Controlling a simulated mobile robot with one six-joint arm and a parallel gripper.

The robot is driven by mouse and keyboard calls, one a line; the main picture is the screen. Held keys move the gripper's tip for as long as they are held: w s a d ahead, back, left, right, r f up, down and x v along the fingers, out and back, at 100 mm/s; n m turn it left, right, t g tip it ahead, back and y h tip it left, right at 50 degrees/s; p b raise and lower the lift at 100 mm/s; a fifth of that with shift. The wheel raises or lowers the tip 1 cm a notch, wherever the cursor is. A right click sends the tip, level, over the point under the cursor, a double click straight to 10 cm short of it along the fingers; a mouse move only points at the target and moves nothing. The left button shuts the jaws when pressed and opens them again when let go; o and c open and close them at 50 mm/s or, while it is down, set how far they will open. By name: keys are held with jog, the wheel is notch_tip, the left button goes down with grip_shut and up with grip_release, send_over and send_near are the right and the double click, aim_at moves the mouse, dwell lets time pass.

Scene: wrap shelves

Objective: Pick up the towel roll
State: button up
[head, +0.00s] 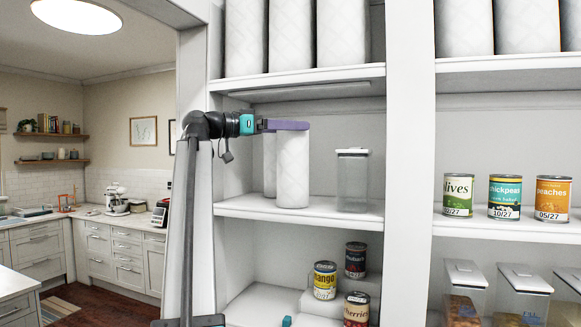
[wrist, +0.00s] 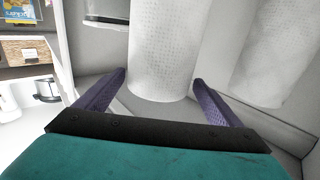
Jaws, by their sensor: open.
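A white quilted towel roll (head: 292,172) stands upright on the middle shelf in the head view. In the wrist view this roll (wrist: 163,50) appears between and partly beyond my fingertips. My gripper (head: 299,125) is open, with its purple fingers at the height of the roll's top; one finger passes in front of that top in the head view. In the wrist view my gripper (wrist: 159,78) has a finger on each side of the roll, with visible gaps. A second white roll (head: 269,165) is partly hidden behind the first; it shows at the right of the wrist view (wrist: 272,50).
A clear lidded container (head: 353,182) stands right of the roll on the same shelf (head: 330,213). The shelf above (head: 300,80) holds several large white rolls (head: 343,32). Cans (head: 325,280) stand below. A white upright (head: 409,160) separates the right shelves.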

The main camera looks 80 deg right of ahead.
jog(key=shift+p+x, duration=1.8)
jog(key=shift+x, duration=0.8)
jog(key=c, duration=1.5)
jog(key=shift+r, duration=0.2)
jog(key=shift+c, duration=0.2)
jog(key=shift+w+r+b, duration=0.1)
jog(key=shift+r+b, duration=1.35)
jog(key=shift+r, duration=0.15)
jog(key=s+a+r+b+v, duration=0.1)
jog(key=b+v, duration=0.2)
jog(key=v, duration=1.3)
jog(key=shift+a, duration=0.2)
